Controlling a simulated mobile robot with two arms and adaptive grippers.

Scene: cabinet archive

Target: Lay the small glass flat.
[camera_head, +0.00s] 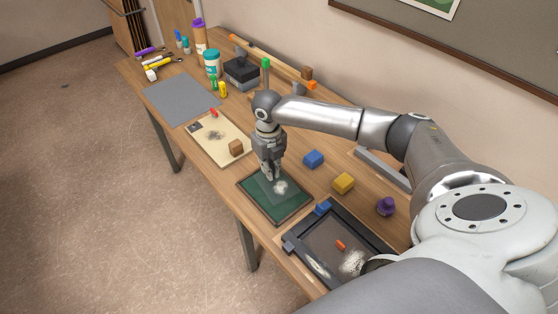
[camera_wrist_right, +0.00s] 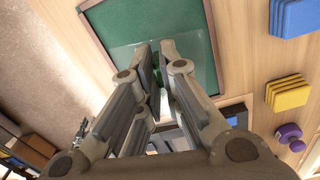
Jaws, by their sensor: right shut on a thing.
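My right gripper (camera_head: 270,176) points down over the dark-framed green board (camera_head: 262,204) on the table. In the right wrist view, its fingers (camera_wrist_right: 160,62) are close together, shut on a thin clear pane, which I take to be the small glass (camera_wrist_right: 128,54). The pane is see-through, with a faint edge against the green board, which also shows there (camera_wrist_right: 130,18). Its tilt and whether it touches the board are hard to tell. A whitish patch (camera_head: 281,187) shows on the green near the fingertips. My left gripper is not in view.
A blue block (camera_head: 314,159), a yellow block (camera_head: 343,183) and a purple knob (camera_head: 386,207) stand right of the board. A black-framed tray (camera_head: 296,251) is nearer. A cream sheet (camera_head: 222,146) with a brown block (camera_head: 236,147) and a grey mat (camera_head: 180,99) lie farther off.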

